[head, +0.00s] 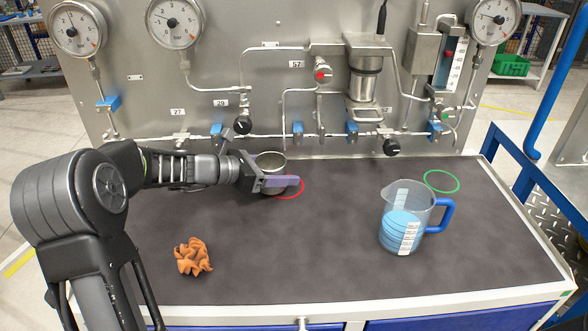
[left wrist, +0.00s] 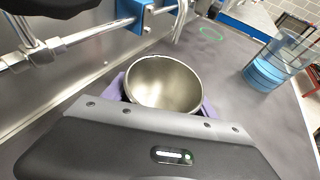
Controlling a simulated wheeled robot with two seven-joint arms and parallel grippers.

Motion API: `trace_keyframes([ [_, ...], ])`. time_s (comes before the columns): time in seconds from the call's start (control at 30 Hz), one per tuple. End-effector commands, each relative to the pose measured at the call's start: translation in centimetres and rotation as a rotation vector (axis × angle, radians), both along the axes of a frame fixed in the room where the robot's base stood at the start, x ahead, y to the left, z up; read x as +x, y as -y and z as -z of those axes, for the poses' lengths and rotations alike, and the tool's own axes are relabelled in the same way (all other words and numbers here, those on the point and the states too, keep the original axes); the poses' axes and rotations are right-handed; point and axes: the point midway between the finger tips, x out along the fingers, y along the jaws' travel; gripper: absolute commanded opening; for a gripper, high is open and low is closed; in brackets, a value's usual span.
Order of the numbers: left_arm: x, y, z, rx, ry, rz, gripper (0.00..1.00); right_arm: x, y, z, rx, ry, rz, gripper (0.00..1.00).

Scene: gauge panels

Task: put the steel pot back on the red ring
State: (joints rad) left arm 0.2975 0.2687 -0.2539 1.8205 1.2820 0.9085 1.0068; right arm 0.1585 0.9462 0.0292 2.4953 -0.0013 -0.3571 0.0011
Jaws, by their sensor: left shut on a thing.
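The steel pot (head: 271,160) is an open, shiny, empty cup at the back of the dark bench top, upright as far as I see. My left gripper (head: 281,183) is shut on it, with a purple finger across its front. In the left wrist view the pot (left wrist: 163,84) sits between the two purple fingers. The red ring (head: 302,190) shows as an arc right of and below the pot; the rest is hidden behind pot and gripper. The pot's base is hidden, so I cannot tell whether it touches the bench. My right gripper is not in view.
A measuring jug (head: 405,222) with blue liquid and a blue handle stands to the right. A green ring (head: 441,181) lies behind it. A crumpled orange cloth (head: 193,257) lies front left. The gauge panel (head: 205,105) with pipes and valves rises close behind the pot.

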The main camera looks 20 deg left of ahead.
Motion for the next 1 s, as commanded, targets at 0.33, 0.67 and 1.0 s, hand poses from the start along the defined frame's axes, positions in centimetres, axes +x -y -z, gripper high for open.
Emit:
trace_keyframes([
  [0.33, 0.5, 0.5, -0.1, -0.001, 0.001, 0.003, 0.12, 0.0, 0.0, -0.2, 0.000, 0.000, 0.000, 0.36],
  [0.67, 3.0, 2.3, 1.4, 0.000, -0.001, 0.000, 0.12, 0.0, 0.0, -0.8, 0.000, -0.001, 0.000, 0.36],
  [1.0, 3.0, 2.3, 1.7, -0.001, 0.001, 0.000, 0.12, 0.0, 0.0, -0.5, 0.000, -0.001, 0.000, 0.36],
])
